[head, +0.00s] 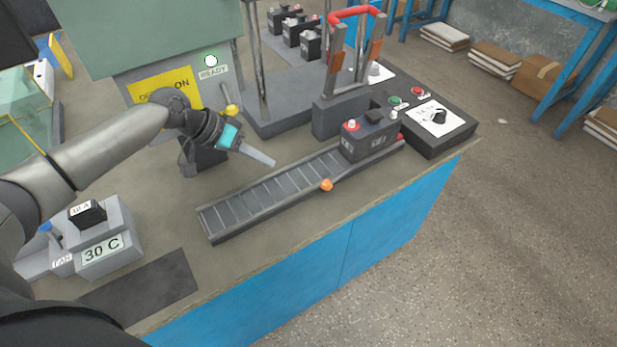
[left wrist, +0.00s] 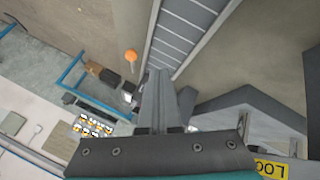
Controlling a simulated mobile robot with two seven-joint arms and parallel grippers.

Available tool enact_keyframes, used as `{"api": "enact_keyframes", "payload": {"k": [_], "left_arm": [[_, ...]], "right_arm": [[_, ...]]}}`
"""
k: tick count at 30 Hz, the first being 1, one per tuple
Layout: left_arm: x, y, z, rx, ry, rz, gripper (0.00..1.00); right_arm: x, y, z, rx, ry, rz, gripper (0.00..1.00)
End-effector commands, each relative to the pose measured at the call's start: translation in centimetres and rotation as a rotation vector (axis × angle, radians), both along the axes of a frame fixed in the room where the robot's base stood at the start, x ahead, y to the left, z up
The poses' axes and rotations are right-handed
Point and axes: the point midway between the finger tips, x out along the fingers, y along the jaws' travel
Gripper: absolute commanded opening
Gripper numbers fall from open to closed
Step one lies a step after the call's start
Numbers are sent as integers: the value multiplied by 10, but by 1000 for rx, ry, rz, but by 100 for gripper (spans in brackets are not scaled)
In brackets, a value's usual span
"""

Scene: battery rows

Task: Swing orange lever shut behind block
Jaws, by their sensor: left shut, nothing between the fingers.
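The orange lever's round knob (head: 326,185) sits at the near rail of the roller track (head: 270,190), left of the block. Its arm is hardly visible. In the left wrist view the knob (left wrist: 131,56) appears just outside the rail. The block, a dark battery (head: 369,140) with a red and a white terminal cap, stands upright at the track's right end. My left gripper (head: 272,163) is shut and empty, above the far side of the track, apart from lever and block. Its closed fingers (left wrist: 157,95) also show in the left wrist view. My right gripper is not in view.
A press frame with a red handle (head: 355,13) stands behind the block. A control box (head: 437,120) with buttons and a knob is to its right. The blue bench's front edge runs close to the track's near side.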

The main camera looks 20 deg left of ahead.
Motion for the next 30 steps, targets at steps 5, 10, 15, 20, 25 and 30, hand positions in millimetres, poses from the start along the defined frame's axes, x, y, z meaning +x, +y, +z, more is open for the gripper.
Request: {"api": "enact_keyframes", "payload": {"k": [5,10,15,20,25,30], "left_arm": [[1,1,1,-2,0,3,0],[1,0,0,-2,-1,2,0],[6,-8,-11,-4,-2,1,0],[17,-23,-34,-5,-1,1,0],[31,-44,-63,-5,-2,0,0],[37,-65,-75,-1,-3,-4,0]], "right_arm": [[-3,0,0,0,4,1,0],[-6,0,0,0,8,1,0],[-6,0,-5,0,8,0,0],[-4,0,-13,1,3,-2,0],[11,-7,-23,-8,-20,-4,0],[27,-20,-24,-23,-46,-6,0]]}}
